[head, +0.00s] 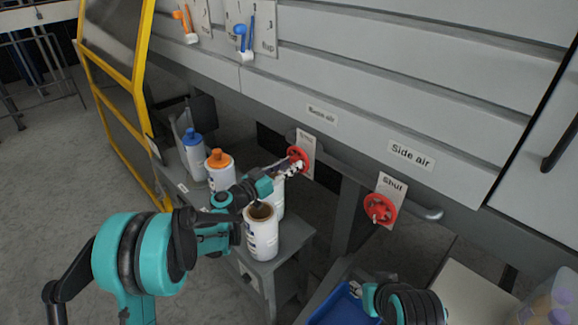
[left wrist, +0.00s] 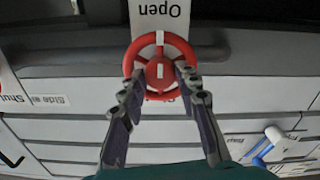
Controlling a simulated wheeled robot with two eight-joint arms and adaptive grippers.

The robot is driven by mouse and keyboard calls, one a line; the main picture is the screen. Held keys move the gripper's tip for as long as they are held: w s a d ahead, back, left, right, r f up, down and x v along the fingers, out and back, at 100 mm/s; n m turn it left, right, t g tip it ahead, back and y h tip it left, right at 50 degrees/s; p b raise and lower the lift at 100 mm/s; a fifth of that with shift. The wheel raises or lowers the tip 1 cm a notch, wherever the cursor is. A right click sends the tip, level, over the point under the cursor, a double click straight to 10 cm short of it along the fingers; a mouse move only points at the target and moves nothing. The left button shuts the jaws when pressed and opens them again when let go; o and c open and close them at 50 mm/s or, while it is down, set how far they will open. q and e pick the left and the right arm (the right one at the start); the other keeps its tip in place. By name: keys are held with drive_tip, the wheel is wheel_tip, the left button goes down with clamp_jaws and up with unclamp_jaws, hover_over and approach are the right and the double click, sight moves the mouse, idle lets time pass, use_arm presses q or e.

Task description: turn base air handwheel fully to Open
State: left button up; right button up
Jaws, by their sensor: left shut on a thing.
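The base air handwheel (head: 298,155) is a red wheel on the grey panel, under the "Base air" label (head: 322,116). It also shows in the left wrist view (left wrist: 160,66), which looks upside down. A white mark on its rim points to a plate (left wrist: 158,12) reading "Open".
A second red handwheel (head: 380,209) with a "Shut" plate (head: 392,187) sits to the right, under the "Side air" label (head: 410,155).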

use_arm(q)
drive_tip(key=o, duration=1.2)
drive_tip(key=shift+c, duration=0.2)
drive_tip(key=v, duration=1.2)
